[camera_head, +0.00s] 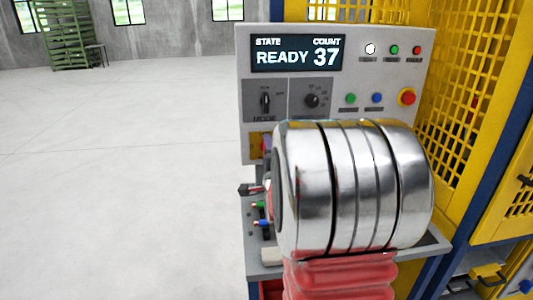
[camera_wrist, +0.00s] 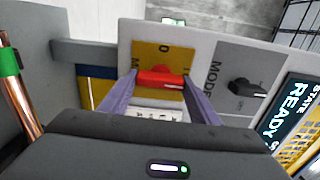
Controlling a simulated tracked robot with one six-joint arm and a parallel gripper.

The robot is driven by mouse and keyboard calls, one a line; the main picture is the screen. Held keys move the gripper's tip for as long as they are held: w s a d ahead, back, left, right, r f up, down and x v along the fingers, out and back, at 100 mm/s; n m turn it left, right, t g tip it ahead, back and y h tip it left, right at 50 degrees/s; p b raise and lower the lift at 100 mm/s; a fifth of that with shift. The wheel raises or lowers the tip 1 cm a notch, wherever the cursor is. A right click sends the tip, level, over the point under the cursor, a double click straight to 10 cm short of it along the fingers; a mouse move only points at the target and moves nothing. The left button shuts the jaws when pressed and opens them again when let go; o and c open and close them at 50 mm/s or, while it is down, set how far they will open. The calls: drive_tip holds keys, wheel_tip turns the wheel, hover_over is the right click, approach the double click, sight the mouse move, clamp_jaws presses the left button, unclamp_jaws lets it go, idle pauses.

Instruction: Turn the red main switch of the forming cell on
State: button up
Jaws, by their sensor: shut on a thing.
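The red main switch (camera_wrist: 160,79) sits on a yellow plate (camera_wrist: 150,53) with a black "O" mark, in the middle of the wrist view. My gripper (camera_wrist: 159,75) has its two purple fingers on either side of the red handle, shut on it. The handle lies crosswise between the fingers in this view. In the head view only the edge of the yellow plate (camera_head: 255,150) and a bit of a purple finger (camera_head: 266,143) show at the panel's lower left. My silver wrist hides the handle there.
The grey control panel (camera_head: 245,60) has a display (camera_head: 297,54) reading "READY" and "COUNT 37". A black mode knob (camera_wrist: 247,88) is beside the switch. A red emergency button (camera_head: 407,97) is at right. A copper tube (camera_wrist: 22,95) with a green band stands left in the wrist view.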

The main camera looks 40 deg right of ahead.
drive_tip(key=shift+f, duration=0.15)
drive_tip(key=o, duration=1)
drive_tip(key=shift+o, duration=0.2)
